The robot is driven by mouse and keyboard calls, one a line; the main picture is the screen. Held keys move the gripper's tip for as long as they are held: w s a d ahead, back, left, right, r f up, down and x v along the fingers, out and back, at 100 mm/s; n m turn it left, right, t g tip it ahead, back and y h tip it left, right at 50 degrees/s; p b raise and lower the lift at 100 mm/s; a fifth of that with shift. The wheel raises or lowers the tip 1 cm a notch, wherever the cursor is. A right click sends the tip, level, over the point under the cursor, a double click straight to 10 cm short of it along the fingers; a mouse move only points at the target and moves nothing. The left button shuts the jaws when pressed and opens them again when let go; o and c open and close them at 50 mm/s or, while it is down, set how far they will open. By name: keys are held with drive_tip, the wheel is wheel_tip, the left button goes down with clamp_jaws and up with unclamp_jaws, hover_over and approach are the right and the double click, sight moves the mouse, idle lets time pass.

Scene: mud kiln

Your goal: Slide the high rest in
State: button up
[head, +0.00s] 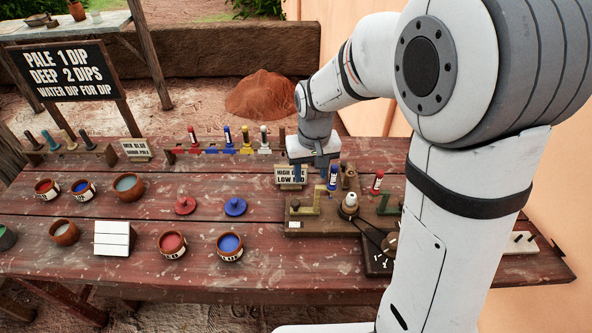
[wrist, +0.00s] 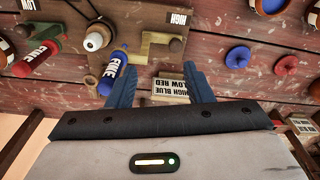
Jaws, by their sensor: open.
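The high rest is an olive bracket (head: 313,199) at the left end of a wooden fixture board (head: 330,228). In the wrist view the olive bracket (wrist: 160,38) stands beside a HIGH label (wrist: 178,18). A green rest (head: 388,205) is on the board's right side; a LOW label (wrist: 27,4) shows in the wrist view. A white rounded piece (head: 350,202) sits between the two rests. My gripper (head: 312,170) is open and empty, behind the board. In the wrist view its blue fingers (wrist: 162,86) are apart, with the bracket beyond them, not between them.
A HIGH BLUE LOW RED sign (wrist: 172,88) stands close to my fingers. A blue FINE tool (wrist: 116,72) and a red FINE tool (wrist: 38,56) stand near the board. Red and blue lids (head: 185,205) and several bowls lie left. A tool rack (head: 215,151) lines the back.

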hover_over(295, 202)
drive_tip(key=shift+g, duration=0.4)
wheel_tip(295, 202, down, 6)
drive_tip(key=shift+f, duration=0.2)
wheel_tip(295, 202, down, 8)
drive_tip(key=shift+r+p, duration=0.1)
drive_tip(key=shift+p, duration=0.25)
clamp_jaws()
